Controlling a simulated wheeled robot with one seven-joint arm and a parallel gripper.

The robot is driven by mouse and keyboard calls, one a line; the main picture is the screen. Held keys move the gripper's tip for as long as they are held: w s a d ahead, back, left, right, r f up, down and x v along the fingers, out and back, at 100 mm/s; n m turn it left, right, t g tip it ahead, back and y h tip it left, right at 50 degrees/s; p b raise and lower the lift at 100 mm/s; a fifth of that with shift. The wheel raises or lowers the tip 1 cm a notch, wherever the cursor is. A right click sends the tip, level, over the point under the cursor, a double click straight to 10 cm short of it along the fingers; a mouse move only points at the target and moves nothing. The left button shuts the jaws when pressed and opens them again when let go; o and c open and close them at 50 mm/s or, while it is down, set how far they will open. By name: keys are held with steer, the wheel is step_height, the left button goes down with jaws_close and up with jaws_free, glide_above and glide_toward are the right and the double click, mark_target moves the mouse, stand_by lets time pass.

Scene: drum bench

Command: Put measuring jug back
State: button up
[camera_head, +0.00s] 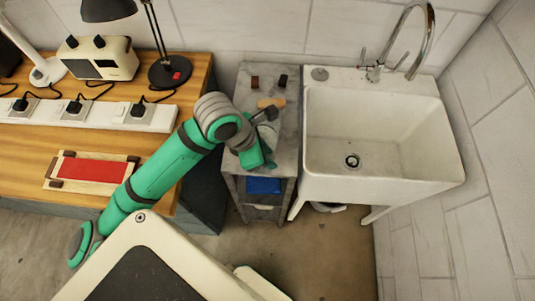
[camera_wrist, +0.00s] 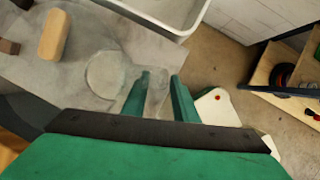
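A clear, see-through shape that looks like the measuring jug shows in the wrist view, with a faint round outline (camera_wrist: 108,75) over the grey stone top. A clear part of it lies between the two green fingers of my gripper (camera_wrist: 158,94). The fingers stand apart, one on each side of that part; whether they press on it is too faint to tell. In the head view my gripper (camera_head: 262,154) is low over the front of the grey stone-topped stand (camera_head: 288,115), and my arm hides much of the jug there.
A tan block (camera_head: 271,103) and small dark blocks (camera_head: 283,80) sit farther back on the stand. A white sink (camera_head: 325,135) with a tap adjoins on the right. The wooden bench (camera_head: 30,145) on the left holds a power strip (camera_head: 95,114), a lamp (camera_head: 170,72) and a red-topped board (camera_head: 92,170).

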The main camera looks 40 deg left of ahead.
steer(key=v, duration=1.2)
steer(key=shift+r, duration=0.2)
stand_by(0.4)
